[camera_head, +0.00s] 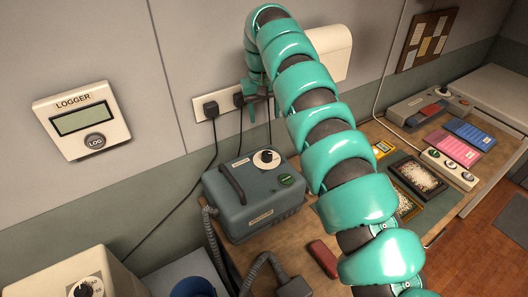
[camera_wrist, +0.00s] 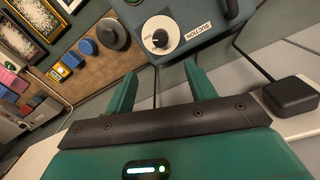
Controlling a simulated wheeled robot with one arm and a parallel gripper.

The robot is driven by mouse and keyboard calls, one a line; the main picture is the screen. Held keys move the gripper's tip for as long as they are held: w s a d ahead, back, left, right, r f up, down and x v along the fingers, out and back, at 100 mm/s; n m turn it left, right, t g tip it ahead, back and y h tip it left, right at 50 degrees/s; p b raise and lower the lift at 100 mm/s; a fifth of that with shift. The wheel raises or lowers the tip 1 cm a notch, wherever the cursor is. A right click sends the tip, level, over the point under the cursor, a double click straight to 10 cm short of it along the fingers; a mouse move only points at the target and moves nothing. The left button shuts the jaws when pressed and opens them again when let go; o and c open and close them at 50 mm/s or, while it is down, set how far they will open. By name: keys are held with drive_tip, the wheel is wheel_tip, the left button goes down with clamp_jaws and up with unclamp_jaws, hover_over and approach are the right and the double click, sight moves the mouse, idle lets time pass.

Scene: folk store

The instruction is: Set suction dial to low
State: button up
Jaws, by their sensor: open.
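The suction dial (camera_head: 266,162) is a white disc with a dark knob, on top of a grey-green box (camera_head: 232,222) with a dark handle. In the wrist view the dial (camera_wrist: 151,25) lies beyond the fingertips, with a "SUCTION" label beside it. The markings round the disc are too small to read. My gripper (camera_head: 258,88) is above the box, near the wall, and partly hidden by my arm. In the wrist view my gripper (camera_wrist: 160,80) is open and empty, its two green fingers apart from the dial.
A power strip (camera_head: 225,107) with black plugs and cables is on the wall beside my gripper. A logger panel (camera_head: 82,120) hangs at left. A red block (camera_head: 323,257) and framed trays (camera_head: 418,177) lie on the bench.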

sight(267, 154)
drive_tip(key=f+p, duration=0.1)
drive_tip(key=f, duration=0.4)
drive_tip(key=f+p, duration=0.1)
drive_tip(key=f, duration=0.4)
drive_tip(key=f+p, duration=0.1)
drive_tip(key=f, duration=0.4)
drive_tip(key=shift+w+d+f+p, duration=0.1)
drive_tip(key=shift+d+f+p, duration=0.15)
drive_tip(key=shift+d+p, duration=0.1)
drive_tip(key=c, duration=1)
